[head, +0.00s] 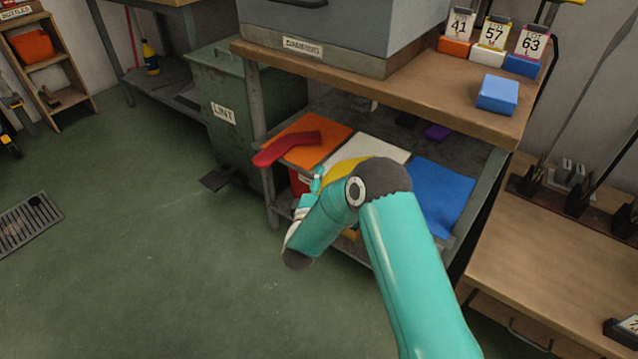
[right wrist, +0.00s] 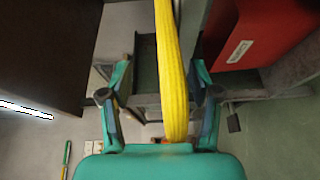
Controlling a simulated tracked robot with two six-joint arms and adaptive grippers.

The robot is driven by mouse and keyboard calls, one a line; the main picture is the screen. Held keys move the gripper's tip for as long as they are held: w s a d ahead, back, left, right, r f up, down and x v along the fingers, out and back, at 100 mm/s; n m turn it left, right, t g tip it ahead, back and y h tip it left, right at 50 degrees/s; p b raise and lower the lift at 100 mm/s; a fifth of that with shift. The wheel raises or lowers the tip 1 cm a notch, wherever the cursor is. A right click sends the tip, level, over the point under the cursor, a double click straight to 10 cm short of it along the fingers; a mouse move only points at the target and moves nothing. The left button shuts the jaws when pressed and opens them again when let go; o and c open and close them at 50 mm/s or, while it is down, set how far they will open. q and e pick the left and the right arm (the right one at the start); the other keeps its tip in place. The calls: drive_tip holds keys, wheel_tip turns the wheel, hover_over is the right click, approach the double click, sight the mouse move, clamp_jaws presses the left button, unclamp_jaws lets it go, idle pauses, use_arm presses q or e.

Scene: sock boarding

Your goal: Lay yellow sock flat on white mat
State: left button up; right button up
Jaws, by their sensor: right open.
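The yellow sock (head: 343,172) lies at the front part of the white mat (head: 382,149) on the lower shelf; my right arm hides much of it in the head view. In the right wrist view the yellow sock (right wrist: 172,70) shows as a long strip between the spread fingers of my right gripper (right wrist: 161,75). The fingers are open, with gaps on both sides of the sock. In the head view the right gripper (head: 314,190) is partly hidden by its own arm at the shelf's front edge. My left gripper is out of view.
A red sock (head: 287,146) lies on the orange mat (head: 330,127) to the left. A bare blue mat (head: 440,195) is to the right. The upper worktop (head: 440,95) overhangs the shelf. A red bin (right wrist: 262,35) shows in the wrist view.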

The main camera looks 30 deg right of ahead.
drive_tip(key=shift+f, duration=0.1)
drive_tip(key=shift+f+b, duration=0.45)
drive_tip(key=shift+f, duration=0.1)
drive_tip(key=shift+a, duration=0.1)
drive_tip(key=shift+p+v, duration=0.3)
drive_tip(key=shift+v, duration=1)
drive_tip(key=shift+p+v, duration=0.35)
drive_tip(key=shift+v, duration=2.3)
